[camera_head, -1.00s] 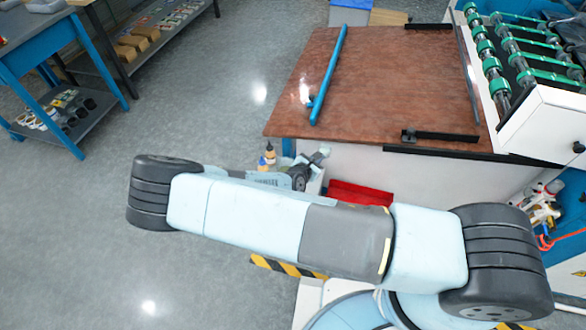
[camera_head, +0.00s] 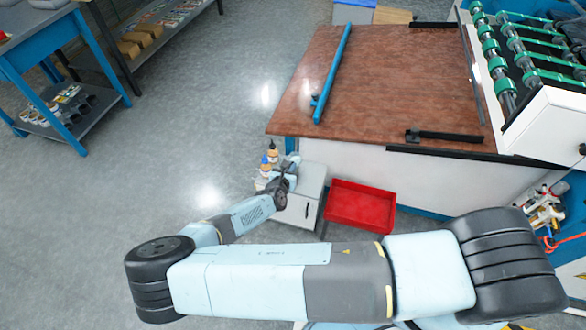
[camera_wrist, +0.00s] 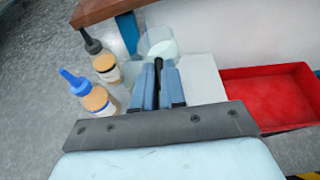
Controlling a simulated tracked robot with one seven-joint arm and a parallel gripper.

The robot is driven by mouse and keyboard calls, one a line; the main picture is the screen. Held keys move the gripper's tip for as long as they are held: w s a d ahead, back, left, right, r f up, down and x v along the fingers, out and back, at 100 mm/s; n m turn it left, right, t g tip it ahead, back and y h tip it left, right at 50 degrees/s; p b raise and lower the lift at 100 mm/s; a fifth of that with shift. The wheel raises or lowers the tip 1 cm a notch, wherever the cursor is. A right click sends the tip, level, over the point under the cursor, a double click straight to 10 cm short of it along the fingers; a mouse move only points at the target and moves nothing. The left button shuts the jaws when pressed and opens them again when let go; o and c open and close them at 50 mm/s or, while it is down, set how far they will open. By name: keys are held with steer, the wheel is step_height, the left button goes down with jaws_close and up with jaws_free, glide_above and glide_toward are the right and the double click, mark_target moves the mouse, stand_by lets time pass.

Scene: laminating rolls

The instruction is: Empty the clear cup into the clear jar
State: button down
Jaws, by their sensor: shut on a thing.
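My gripper (camera_wrist: 160,72) has its two blue fingers close together with a thin dark strip between them. It points at a see-through container (camera_wrist: 161,42) with pale contents, right at the fingertips. I take this container for the clear cup, shut in my gripper; the fingers hide part of its near side, and its tilt is hard to judge. I cannot make out a separate clear jar in either view. In the head view my gripper (camera_head: 290,170) is small, over the grey cabinet, and the cup cannot be made out there.
A bottle with a blue nozzle (camera_wrist: 90,96) and one with a dark nozzle (camera_wrist: 103,60) stand left of my fingers on the grey cabinet (camera_head: 303,205). A red tray (camera_head: 360,206) lies to the right. The brown-topped table (camera_head: 390,85) rises behind.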

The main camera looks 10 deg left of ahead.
steer(key=shift+f+n+h, duration=0.25)
steer(key=shift+n+h, duration=0.25)
steer(key=shift+n, duration=0.15)
steer(key=shift+f+n+h, duration=0.2)
steer(key=shift+n+h, duration=0.3)
steer(key=shift+n, duration=0.15)
steer(key=shift+w+a+r+n+t+h, duration=0.1)
steer(key=shift+a+n+t+h, duration=0.25)
steer(key=shift+n+h, duration=0.85)
steer(key=shift+s+a+r+n+t+h, duration=0.1)
steer(key=shift+a+n+t+h, duration=0.3)
steer(key=shift+n, duration=1.6)
steer(key=shift+w+a+r+n+t+h, duration=0.1)
steer(key=shift+a+n+t+h, duration=0.45)
steer(key=shift+n, duration=1.05)
steer(key=shift+d+g, duration=0.25)
steer(key=shift+g, duration=0.05)
